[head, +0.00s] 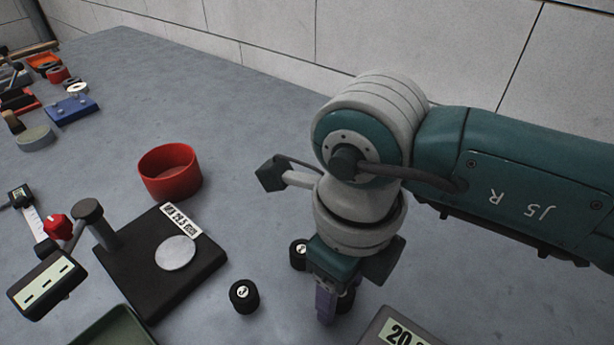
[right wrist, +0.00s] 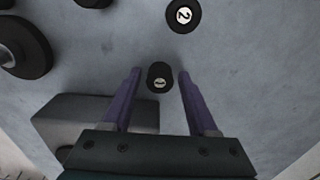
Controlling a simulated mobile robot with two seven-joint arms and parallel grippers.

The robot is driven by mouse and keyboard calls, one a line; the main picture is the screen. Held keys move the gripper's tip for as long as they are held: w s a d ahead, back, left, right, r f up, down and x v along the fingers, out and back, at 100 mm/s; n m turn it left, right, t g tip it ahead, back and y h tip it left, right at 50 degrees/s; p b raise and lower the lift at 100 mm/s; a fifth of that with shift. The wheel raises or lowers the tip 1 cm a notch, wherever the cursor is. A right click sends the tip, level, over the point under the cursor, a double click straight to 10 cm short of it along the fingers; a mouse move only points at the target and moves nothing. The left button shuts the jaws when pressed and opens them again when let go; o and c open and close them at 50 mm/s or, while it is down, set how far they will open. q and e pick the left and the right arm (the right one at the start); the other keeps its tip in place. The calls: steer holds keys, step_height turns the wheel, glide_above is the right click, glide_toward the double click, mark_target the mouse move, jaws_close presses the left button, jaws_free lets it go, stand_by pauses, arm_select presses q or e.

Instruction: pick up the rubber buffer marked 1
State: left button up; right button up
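My right gripper (head: 335,305) points down over the table, open, its purple fingers partly hidden by the wrist in the head view. In the right wrist view a small black buffer (right wrist: 160,77) stands between the open fingertips (right wrist: 158,78), with a gap on each side; its white mark is too small to read. Another black buffer (right wrist: 183,15), marked 2, stands beyond the fingertips. In the head view, one black buffer (head: 244,296) stands left of the gripper and another (head: 298,253) is just behind it, partly hidden. My left gripper is not in view.
A black gauge stand (head: 140,285) with a pale disc is to the left, with a red bowl (head: 170,182) behind it. A dark block labelled "20" (head: 372,338) is close in front of the gripper. A green tray (head: 115,328) is at the lower left. The table's back middle is clear.

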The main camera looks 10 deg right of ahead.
jaws_close()
steer(key=shift+r, duration=0.1)
stand_by(0.4)
